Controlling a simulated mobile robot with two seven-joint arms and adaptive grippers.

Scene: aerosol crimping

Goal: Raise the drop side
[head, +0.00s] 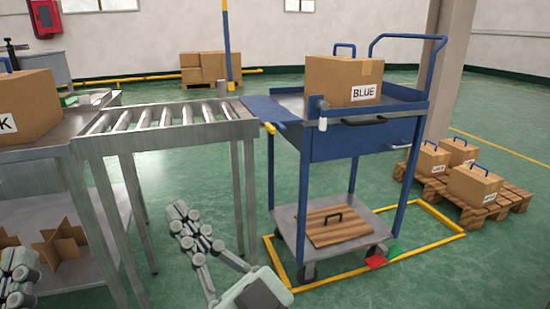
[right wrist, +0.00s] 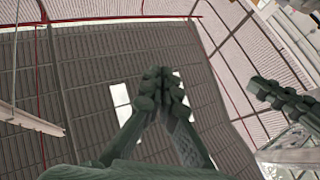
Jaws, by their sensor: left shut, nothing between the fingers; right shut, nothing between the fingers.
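The blue cart (head: 365,138) stands right of the roller conveyor. Its drop side looks to be the blue flap (head: 268,108) at its left, lying roughly flat toward the conveyor end, with a yellow piece (head: 269,128) at its front corner. A small post with a pale latch-like part (head: 322,122) is at the cart's near-left corner. My left gripper (head: 22,258) is shut and empty at the lower left edge, partly cut off. My right gripper (head: 180,210) is shut and empty, below and left of the flap; its fingers show in the right wrist view (right wrist: 160,78), against the ceiling.
A box marked BLUE (head: 343,78) sits on the cart top. The roller conveyor (head: 165,120) and a steel table with another box (head: 25,105) fill the left. A pallet (head: 510,197) with boxes stands right. A yellow floor frame (head: 430,208) surrounds the cart.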

